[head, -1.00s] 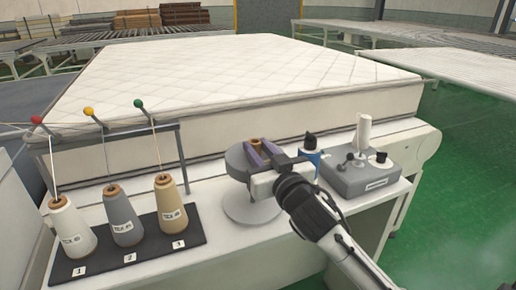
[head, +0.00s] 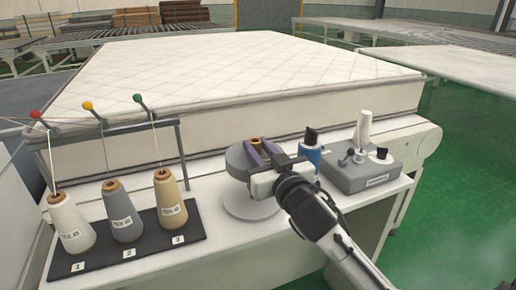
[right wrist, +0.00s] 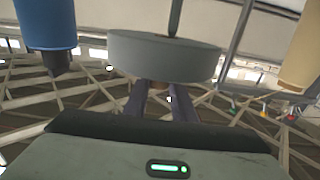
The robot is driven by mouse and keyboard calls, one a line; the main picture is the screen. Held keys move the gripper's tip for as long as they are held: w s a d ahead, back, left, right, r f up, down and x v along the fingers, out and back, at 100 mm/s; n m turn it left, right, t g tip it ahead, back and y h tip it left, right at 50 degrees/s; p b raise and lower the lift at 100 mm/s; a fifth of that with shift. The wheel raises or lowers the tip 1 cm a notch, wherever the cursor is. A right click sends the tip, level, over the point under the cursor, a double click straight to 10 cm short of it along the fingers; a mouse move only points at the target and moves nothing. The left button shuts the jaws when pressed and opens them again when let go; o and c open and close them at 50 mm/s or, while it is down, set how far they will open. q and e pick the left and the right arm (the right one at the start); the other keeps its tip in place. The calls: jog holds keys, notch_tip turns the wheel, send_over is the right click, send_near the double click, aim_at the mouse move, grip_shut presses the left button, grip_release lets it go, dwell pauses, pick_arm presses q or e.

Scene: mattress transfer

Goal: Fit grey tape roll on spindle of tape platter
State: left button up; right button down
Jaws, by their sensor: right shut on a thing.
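The grey tape roll (head: 235,160) is a thick disc with a brown core (head: 256,143). My right gripper (head: 257,146) is shut on the core, its two purple fingers on either side of it. The roll hangs above the pale round tape platter (head: 248,211) on the bench. In the right wrist view the roll (right wrist: 163,58) shows edge-on beyond the fingers, with a dark thin rod, likely the spindle (right wrist: 175,17), on its far side. I cannot tell whether the rod is inside the core. My left gripper is not in view.
A blue bottle with a black cap (head: 309,152) stands close right of the gripper. A grey control box (head: 361,172) is further right. Several thread cones stand on a black board (head: 150,245) at left. The mattress (head: 240,75) lies behind.

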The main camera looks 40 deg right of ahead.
jog(key=shift+f, duration=0.2)
jog(key=shift+r+p, duration=0.2)
jog(key=shift+p, duration=0.3)
jog(key=shift+r, duration=0.15)
jog(key=shift+p, duration=0.55)
dwell(1.2)
jog(key=shift+f+b, duration=0.3)
jog(key=shift+f, duration=0.1)
jog(key=shift+f, duration=0.4)
jog(key=c, duration=1.4)
grip_release()
jog(key=shift+d, duration=0.1)
